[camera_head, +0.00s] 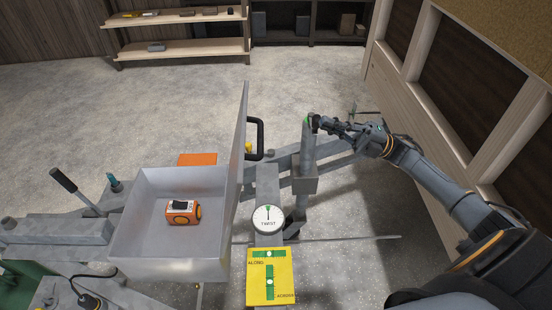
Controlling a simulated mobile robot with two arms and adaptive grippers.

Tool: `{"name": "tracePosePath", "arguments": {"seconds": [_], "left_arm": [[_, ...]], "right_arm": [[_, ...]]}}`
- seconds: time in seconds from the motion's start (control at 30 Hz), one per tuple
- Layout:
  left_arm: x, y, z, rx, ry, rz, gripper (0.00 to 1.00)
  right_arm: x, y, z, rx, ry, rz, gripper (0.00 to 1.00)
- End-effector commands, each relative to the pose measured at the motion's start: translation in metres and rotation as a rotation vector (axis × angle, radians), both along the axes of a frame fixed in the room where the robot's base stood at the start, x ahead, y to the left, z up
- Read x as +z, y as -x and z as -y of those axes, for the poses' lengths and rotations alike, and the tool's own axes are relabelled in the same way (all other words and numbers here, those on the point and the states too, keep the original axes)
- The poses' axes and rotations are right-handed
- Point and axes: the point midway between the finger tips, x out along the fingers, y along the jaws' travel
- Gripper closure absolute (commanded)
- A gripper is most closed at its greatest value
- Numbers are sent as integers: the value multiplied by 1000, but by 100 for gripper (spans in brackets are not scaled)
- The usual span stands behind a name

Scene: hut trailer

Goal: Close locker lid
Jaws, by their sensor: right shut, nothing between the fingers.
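The grey metal locker (140,235) stands open at the left centre, mounted on a metal frame. Its lid (238,160) stands upright along the locker's right side, with a black handle (259,138) on its outer face. An orange and black device (183,212) lies inside the locker. My right gripper (315,123) is to the right of the lid and its handle, apart from both, by the top of a grey upright post (308,150). It is shut with nothing in it; whether it touches the post is unclear. My left gripper is not in view.
A black-gripped lever (63,180) rises at the left. A wooden-framed wall (420,95) bounds the right. Shelves (180,48) stand at the back beyond open floor.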

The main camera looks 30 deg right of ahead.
Motion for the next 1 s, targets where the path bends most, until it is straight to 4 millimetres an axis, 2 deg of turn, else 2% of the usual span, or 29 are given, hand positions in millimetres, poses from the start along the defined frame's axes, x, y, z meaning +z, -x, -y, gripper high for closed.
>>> {"name": "tracePosePath", "arguments": {"seconds": [0.03, 0.1, 0.23, 0.4, 0.53, 0.67, 1.0], "left_arm": [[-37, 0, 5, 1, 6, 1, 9], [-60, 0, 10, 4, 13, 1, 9], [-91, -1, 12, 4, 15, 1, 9], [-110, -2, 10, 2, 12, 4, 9], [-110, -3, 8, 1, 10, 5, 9], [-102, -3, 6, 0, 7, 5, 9], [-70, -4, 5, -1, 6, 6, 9]], "right_arm": [[-37, 0, 0, 0, 0, -1, 100], [-60, 0, 0, 0, 0, -1, 100], [-90, 0, 0, 0, 0, 0, 100], [-110, 0, 0, 0, 0, 0, 100], [-110, -1, -3, 1, -1, 1, 100], [-101, -6, -13, 2, -1, 2, 100], [-68, -34, -71, 3, -3, 3, 100]]}}
